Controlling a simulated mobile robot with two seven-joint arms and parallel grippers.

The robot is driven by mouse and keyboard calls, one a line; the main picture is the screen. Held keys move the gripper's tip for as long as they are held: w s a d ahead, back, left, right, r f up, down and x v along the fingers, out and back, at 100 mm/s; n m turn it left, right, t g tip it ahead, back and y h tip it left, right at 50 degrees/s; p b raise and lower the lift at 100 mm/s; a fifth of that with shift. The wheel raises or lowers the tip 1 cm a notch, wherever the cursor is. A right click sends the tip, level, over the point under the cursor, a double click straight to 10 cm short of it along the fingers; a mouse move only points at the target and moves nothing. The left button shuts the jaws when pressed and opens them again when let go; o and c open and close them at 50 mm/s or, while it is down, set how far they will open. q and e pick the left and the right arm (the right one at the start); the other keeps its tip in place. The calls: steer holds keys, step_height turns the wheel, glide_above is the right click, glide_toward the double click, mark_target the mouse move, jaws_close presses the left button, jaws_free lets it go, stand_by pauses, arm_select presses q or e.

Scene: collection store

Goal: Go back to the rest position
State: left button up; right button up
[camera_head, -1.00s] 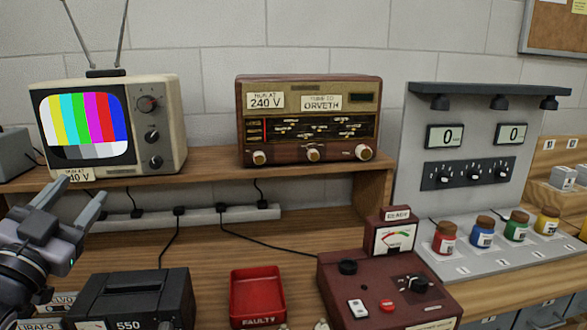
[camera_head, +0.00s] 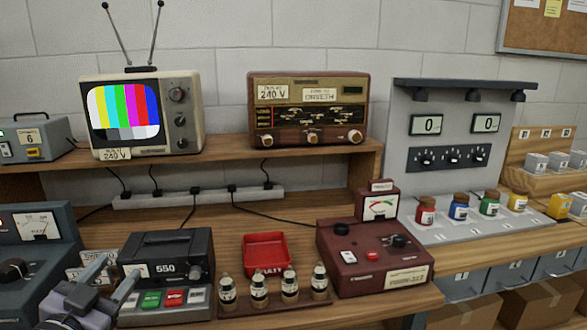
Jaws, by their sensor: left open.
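My left gripper (camera_head: 103,287) shows at the lower left in the head view. Its two fingers stand apart with nothing between them. It is in front of the dark grey box marked 550 (camera_head: 166,262) and its colored buttons, and hides part of that box's left side. I cannot tell whether it touches anything. My right gripper is not in view.
A television (camera_head: 142,115) and a radio (camera_head: 308,110) stand on the wooden shelf. A red tray (camera_head: 266,253), a rack of several bulb-like parts (camera_head: 275,305) and a maroon meter box (camera_head: 372,258) are on the bench. Colored jars (camera_head: 459,207) stand at right.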

arm_select(q)
steer(key=s+d+f+n+g, duration=0.1)
steer(key=s+d+f, duration=0.3)
steer(key=f, duration=0.6)
steer(key=s+d+f+g+h, duration=0.1)
steer(key=s+d+f+g, duration=0.3)
steer(key=s+f, duration=0.5)
steer(key=s+d+f+n+g, duration=0.1)
steer(key=s+d+f+g, duration=0.2)
steer(key=f, duration=0.9)
steer(key=s+d, duration=0.1)
steer(key=s, duration=0.2)
steer(key=shift+s+d+f+n+h, duration=0.2)
steer(key=shift+d+n+h, duration=0.1)
steer(key=shift+d+h, duration=0.1)
steer(key=shift+a, duration=0.1)
